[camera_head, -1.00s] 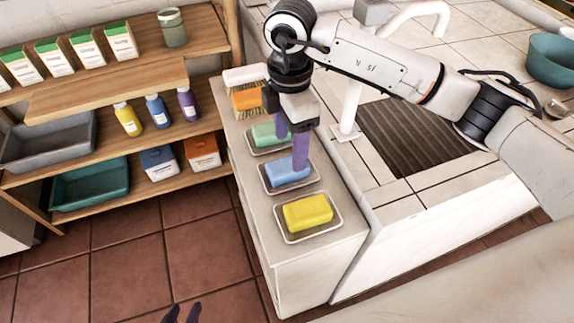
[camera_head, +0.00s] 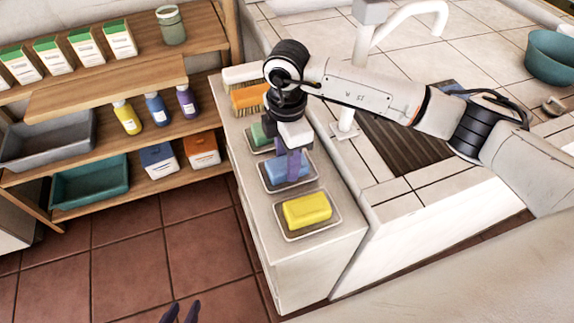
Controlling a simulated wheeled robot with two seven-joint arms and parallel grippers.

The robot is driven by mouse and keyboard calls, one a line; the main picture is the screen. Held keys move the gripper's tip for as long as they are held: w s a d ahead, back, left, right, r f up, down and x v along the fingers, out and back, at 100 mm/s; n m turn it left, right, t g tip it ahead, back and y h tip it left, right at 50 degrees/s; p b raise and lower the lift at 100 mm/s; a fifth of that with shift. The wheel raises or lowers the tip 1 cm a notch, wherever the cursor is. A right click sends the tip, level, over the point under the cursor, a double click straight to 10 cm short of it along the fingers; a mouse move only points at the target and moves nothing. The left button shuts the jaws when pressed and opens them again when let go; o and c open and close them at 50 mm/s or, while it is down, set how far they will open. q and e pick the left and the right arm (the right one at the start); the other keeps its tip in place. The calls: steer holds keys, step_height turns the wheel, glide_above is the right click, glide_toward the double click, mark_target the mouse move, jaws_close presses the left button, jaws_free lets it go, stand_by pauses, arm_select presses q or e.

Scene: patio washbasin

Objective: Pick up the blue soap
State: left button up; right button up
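The blue soap (camera_head: 301,172) lies in a small pale dish (camera_head: 313,182) on the white counter, between the green soap (camera_head: 261,134) and the yellow soap (camera_head: 307,211). My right gripper (camera_head: 288,172) points down right over the blue soap, and its purple fingers hide the soap's middle. The fingers look apart, one nearer the camera than the other; whether they touch the soap is not clear. My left gripper (camera_head: 181,313) shows only as two dark fingertips, apart and empty, at the bottom edge over the floor.
An orange brush (camera_head: 248,100) and a pale brush (camera_head: 243,77) lie behind the green soap. The faucet (camera_head: 360,70) and sink (camera_head: 400,140) are to the right, under my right arm. Shelves with bottles and bins (camera_head: 90,185) stand left, with free floor in front.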

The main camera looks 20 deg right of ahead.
steer(key=shift+c, duration=1.4)
step_height(320, 180, up, 10)
